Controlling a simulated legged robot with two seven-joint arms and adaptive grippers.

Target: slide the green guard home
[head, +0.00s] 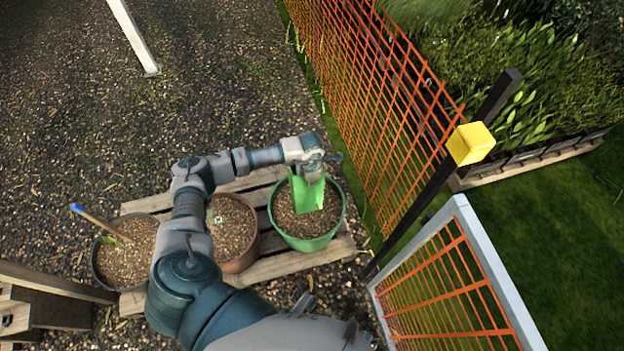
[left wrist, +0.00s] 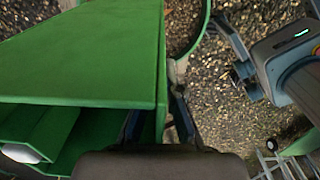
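The green guard (head: 307,195) is a bright green, flat-sided piece, upright over the green pot (head: 338,226). Its lower end is inside the pot's rim, near the soil. I cannot tell whether it touches the soil. My left gripper (head: 314,170) is at its top. In the left wrist view, the guard (left wrist: 90,50) fills the left side, and its edge passes between the dark fingers of my left gripper (left wrist: 156,122). The fingers look shut on that wall. Any plant inside the guard is hidden. A grey and dark gripper-like part shows at that view's upper right.
A brown pot (head: 247,261) and a dark pot (head: 119,289) share the wooden pallet (head: 290,265) with the green pot. Orange mesh fence (head: 380,110) and a white-framed mesh panel (head: 500,282) stand close on the right. Open gravel lies behind.

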